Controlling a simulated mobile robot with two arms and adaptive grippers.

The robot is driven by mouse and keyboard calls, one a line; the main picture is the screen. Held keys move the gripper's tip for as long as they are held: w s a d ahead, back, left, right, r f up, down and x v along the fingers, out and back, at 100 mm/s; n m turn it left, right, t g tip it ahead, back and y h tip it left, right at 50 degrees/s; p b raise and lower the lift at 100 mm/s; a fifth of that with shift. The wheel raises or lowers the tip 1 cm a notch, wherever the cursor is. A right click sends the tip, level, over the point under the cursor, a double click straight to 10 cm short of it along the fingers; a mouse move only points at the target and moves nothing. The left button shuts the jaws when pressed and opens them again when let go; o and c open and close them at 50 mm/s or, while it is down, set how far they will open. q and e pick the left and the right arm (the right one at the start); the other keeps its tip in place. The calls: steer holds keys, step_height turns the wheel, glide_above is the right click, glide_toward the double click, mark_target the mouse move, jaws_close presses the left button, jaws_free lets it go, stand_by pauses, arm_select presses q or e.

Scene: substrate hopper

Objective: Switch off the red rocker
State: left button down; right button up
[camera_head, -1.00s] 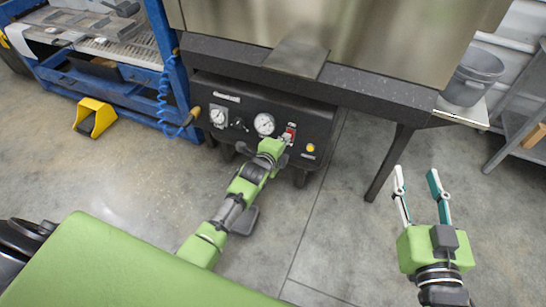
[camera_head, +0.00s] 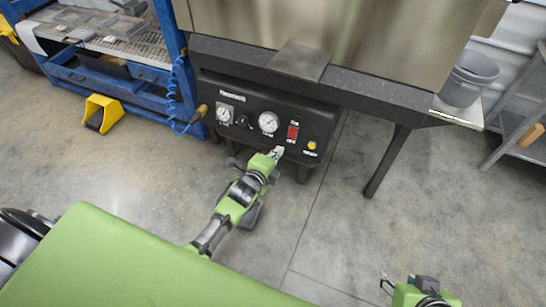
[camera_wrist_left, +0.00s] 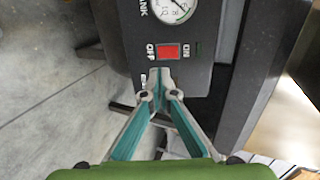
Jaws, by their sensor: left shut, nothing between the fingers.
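The red rocker (camera_head: 293,132) sits upright on the black control panel (camera_head: 237,92), right of the second gauge. It also shows in the left wrist view (camera_wrist_left: 166,51), between the labels OFF on its left and ON on its right. Which side is pressed in is too small to tell. My left gripper (camera_head: 277,152) is shut and empty, just below the rocker and apart from it. In the left wrist view its closed tips (camera_wrist_left: 158,77) are at the panel's lower edge. My right gripper (camera_head: 400,282) is partly visible at the bottom right; its fingers are hard to make out.
A yellow button (camera_head: 312,145) is right of the rocker, and two gauges (camera_head: 268,122) are to its left. A dark ledge (camera_head: 350,85) overhangs the panel. A table leg (camera_head: 388,160) stands to the right. The floor (camera_head: 340,230) in front is mostly clear.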

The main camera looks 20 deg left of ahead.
arm_select(q)
steer(key=v, duration=0.2)
steer(key=p+v, duration=0.1)
steer(key=shift+s+f, duration=0.2)
steer(key=shift+s, duration=0.25)
arm_select(e)
steer(key=s+d+f+g, duration=0.1)
steer(key=s+g, duration=0.1)
steer(key=s, duration=0.3)
steer(key=shift+s+d+f+g+h, duration=0.15)
steer(key=shift+s+d+g+h, duration=0.15)
steer(key=shift+s, duration=0.1)
